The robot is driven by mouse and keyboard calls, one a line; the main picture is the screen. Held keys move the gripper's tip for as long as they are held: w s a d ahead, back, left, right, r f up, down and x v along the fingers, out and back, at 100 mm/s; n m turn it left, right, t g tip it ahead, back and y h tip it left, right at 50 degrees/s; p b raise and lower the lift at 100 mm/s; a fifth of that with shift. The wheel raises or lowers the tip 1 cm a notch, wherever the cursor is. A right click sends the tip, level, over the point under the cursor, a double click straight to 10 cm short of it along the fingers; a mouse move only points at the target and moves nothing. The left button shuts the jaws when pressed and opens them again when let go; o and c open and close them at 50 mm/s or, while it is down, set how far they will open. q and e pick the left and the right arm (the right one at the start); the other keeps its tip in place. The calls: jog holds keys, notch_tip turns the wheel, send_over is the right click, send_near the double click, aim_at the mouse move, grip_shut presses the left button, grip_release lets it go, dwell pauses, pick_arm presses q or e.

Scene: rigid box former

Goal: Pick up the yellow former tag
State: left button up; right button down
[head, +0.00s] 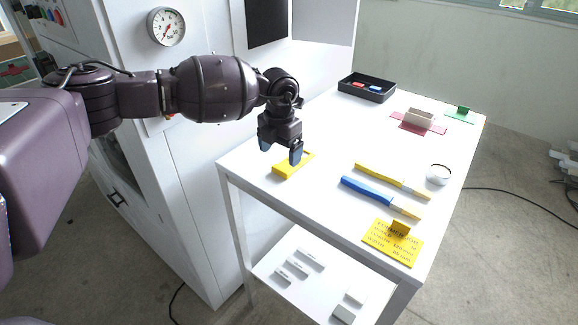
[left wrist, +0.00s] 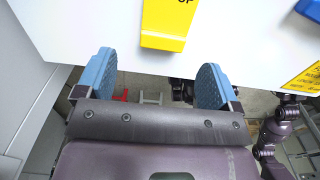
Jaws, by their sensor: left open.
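The yellow former tag (head: 298,164) lies flat on the white table near its left front edge. It also shows at the top middle of the left wrist view (left wrist: 166,22), with a few dark letters partly cut off by the frame. My left gripper (head: 281,155) is open and empty just above the tag, hiding part of it in the head view. In the left wrist view the two blue-padded fingers (left wrist: 157,62) stand wide apart, and the tag's near end lies ahead of the gap between them, apart from both fingers. My right gripper is not in view.
A blue-handled tool (head: 368,191), a yellow-handled tool (head: 380,176), a round white-and-dark pot (head: 438,175) and a yellow printed card (head: 391,246) lie to the right. A black tray (head: 380,95) stands at the back. A white machine (head: 200,130) rises on the left.

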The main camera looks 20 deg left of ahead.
aim_at(280, 169)
pick_arm(q)
jog(key=shift+s+f, duration=0.15)
jog(key=shift+f, duration=0.4)
jog(key=shift+s+f, duration=0.1)
jog(key=shift+f, duration=1.9)
jog(key=c, duration=1)
jog(key=shift+r, duration=0.2)
